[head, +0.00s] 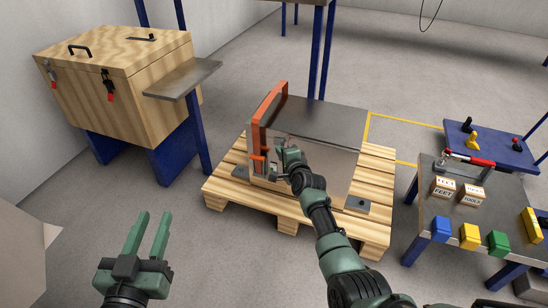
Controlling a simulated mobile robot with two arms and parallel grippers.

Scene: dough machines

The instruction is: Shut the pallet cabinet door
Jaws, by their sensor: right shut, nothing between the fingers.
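The pallet cabinet (330,122) is a grey box on a wooden pallet. Its door (266,108) has a thick orange frame and stands upright along the cabinet's left side, seen almost edge-on. I cannot tell how wide any gap at the door is. My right gripper (284,160) is shut and empty, just right of the door's near lower part, in front of the cabinet's near face. I cannot tell whether it touches the door. My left gripper (149,232) is open and empty, low at the left, well away from the cabinet.
The wooden pallet (225,186) reaches out around the cabinet. A plywood chest (120,85) on blue legs stands at the back left, with a grey shelf (182,80). A table (430,205) with colored blocks stands at the right. Floor left of the pallet is clear.

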